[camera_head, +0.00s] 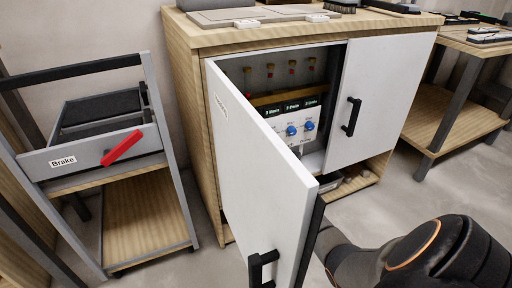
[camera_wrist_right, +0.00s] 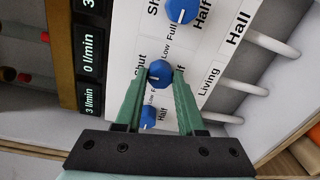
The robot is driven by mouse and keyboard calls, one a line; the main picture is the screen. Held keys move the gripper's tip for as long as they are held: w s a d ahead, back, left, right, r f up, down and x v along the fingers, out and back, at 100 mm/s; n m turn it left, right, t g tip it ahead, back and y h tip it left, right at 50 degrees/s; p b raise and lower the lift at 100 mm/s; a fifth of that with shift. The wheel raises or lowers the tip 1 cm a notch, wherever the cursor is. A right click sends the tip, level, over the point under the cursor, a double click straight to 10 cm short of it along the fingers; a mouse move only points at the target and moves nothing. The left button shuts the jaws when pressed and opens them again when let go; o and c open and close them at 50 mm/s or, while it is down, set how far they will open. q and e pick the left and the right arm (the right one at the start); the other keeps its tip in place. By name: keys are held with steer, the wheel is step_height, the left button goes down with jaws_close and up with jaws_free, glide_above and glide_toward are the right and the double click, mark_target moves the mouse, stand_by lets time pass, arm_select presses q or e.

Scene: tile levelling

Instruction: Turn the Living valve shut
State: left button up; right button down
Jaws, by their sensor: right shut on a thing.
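A white valve panel (camera_wrist_right: 207,50) shows in the right wrist view, turned sideways. The knob in line with the label "Living" (camera_wrist_right: 209,81) is the middle blue knob (camera_wrist_right: 159,71). The readout in its row (camera_wrist_right: 88,55) shows 0 l/min. My right gripper (camera_wrist_right: 158,72) is shut on this knob, one green finger on each side. Another blue knob (camera_wrist_right: 181,10) lies above, in the "Hall" row, and a third (camera_wrist_right: 148,116) lies below, between the fingers. In the head view the panel (camera_head: 281,128) is inside the cabinet. The right gripper is hidden there; the left is out of view.
The cabinet's left door (camera_head: 255,165) stands open toward me, with a dark handle (camera_head: 262,268) near its lower edge. The right door (camera_head: 377,100) is closed. A cart with a "Brake" label (camera_head: 63,161) and red lever (camera_head: 122,147) stands left. A side table (camera_head: 458,110) stands right.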

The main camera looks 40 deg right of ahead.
stand_by(0.5)
steer(key=c, duration=0.5)
jaws_free()
steer(key=p+v, duration=0.5)
steer(key=v, duration=0.7)
steer(key=shift+s+a, duration=0.1)
steer(key=shift+s, duration=0.15)
